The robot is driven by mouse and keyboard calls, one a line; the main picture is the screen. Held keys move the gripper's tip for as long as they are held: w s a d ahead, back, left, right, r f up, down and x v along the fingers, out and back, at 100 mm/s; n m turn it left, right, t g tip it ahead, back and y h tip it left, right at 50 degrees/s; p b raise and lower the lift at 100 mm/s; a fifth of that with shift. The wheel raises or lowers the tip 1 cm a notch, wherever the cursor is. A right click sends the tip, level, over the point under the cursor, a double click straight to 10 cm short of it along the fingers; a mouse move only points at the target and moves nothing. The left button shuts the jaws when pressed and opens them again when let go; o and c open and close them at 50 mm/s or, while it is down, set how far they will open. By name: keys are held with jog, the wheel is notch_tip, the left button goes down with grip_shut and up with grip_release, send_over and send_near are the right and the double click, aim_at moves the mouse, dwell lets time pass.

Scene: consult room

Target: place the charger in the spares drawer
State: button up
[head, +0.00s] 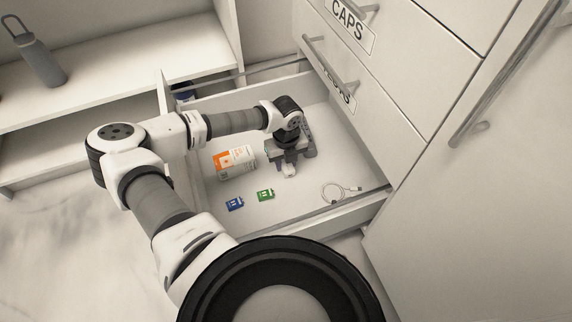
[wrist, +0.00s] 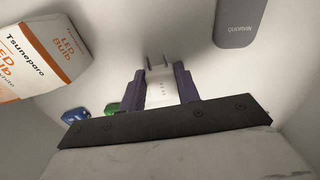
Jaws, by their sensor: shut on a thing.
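My gripper (head: 288,168) is over the inside of the open drawer (head: 335,125). It is shut on a small white charger (wrist: 160,87) with two metal prongs, held between the dark purple fingers in the wrist view. In the head view the charger (head: 289,171) shows as a white block just below the fingers. I cannot tell whether it touches the drawer floor.
The drawer holds an orange and white LED bulb box (head: 236,160), a blue item (head: 235,204), a green item (head: 265,195), a white cable (head: 340,193) and a grey QUORVIN item (wrist: 240,22). Bare floor lies between them. A CAPS drawer (head: 348,22) is above. A grey bottle (head: 38,55) stands on the shelf.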

jog(key=shift+f, duration=0.35)
jog(key=shift+f, duration=0.15)
jog(key=o, duration=1)
jog(key=shift+c, duration=0.2)
notch_tip(320, 180, up, 12)
jog(key=p, duration=0.4)
jog(key=shift+r, duration=0.25)
